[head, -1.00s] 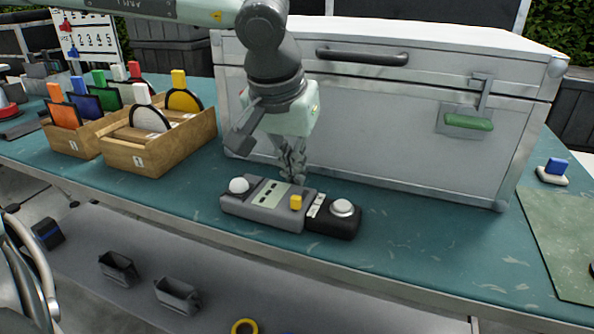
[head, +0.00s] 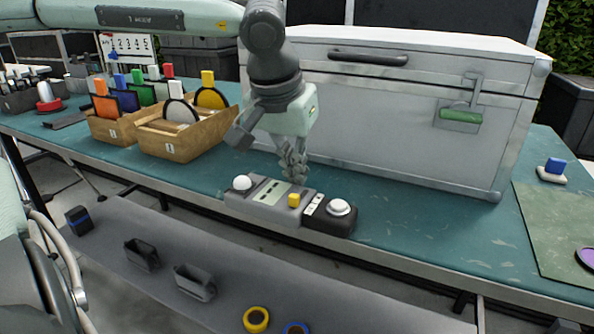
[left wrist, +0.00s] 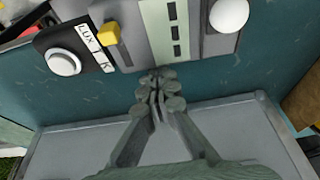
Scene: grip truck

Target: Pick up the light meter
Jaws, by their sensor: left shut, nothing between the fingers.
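A grey meter body (head: 262,208) with a white dome, a pale panel of dark slots and a yellow knob lies on the teal table. Against its right end in the head view sits a black piece (head: 325,222) with a white dome; its "LUX" and "K" label reads in the left wrist view (left wrist: 60,38). I cannot tell whether these are one device or two. My left gripper (head: 295,177) points down, shut and empty, just behind the grey body. In the left wrist view its fingertips (left wrist: 158,85) are at that body's edge; contact is unclear. My right gripper is out of view.
A big silver case (head: 390,120) stands close behind the gripper. Wooden boxes (head: 170,145) with coloured round and square filters are at the left. A green mat (head: 555,230) and a blue-topped block (head: 553,170) are at the right. Table right of the meter is clear.

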